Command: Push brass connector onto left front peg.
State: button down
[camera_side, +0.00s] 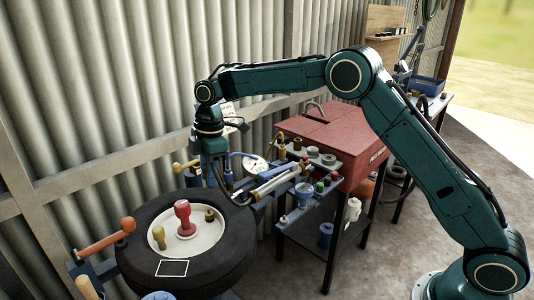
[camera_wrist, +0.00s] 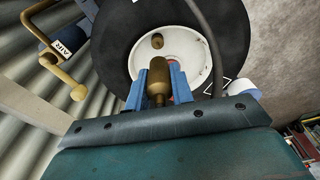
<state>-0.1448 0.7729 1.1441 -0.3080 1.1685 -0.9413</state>
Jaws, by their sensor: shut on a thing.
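My gripper (camera_wrist: 158,70) has its blue fingers shut on a brass connector (camera_wrist: 158,85) in the wrist view, and the connector lies along the fingers. In the side view my gripper (camera_side: 221,185) points down just behind the wheel; I cannot make out the connector there. The wheel's white hub (camera_side: 187,250) carries a yellowish peg (camera_side: 159,238) at the left, a red knob (camera_side: 184,215) in the middle and a dark brass fitting (camera_side: 209,215) at the right. A brass fitting on the hub (camera_wrist: 157,41) shows ahead of the connector in the wrist view. I cannot tell which peg is the left front one.
A black tyre (camera_side: 240,245) surrounds the hub. A dark hose (camera_wrist: 205,25) crosses the wheel in the wrist view. A brass-handled air tap (camera_wrist: 62,75) is at the left. A rail with several fittings (camera_side: 300,152) and a red toolbox (camera_side: 335,135) stand right of the wheel.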

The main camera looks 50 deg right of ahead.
jog(key=s+d+f, duration=0.3)
jog(key=s+d, duration=0.2)
jog(key=d, duration=0.2)
send_over(282, 220)
jog(key=shift+s+d+f, duration=0.15)
jog(key=shift+f, duration=1.05)
jog(key=shift+f, duration=0.2)
jog(key=shift+f, duration=2.75)
jog(key=shift+f, duration=0.6)
jog(key=c, duration=1.5)
grip_release()
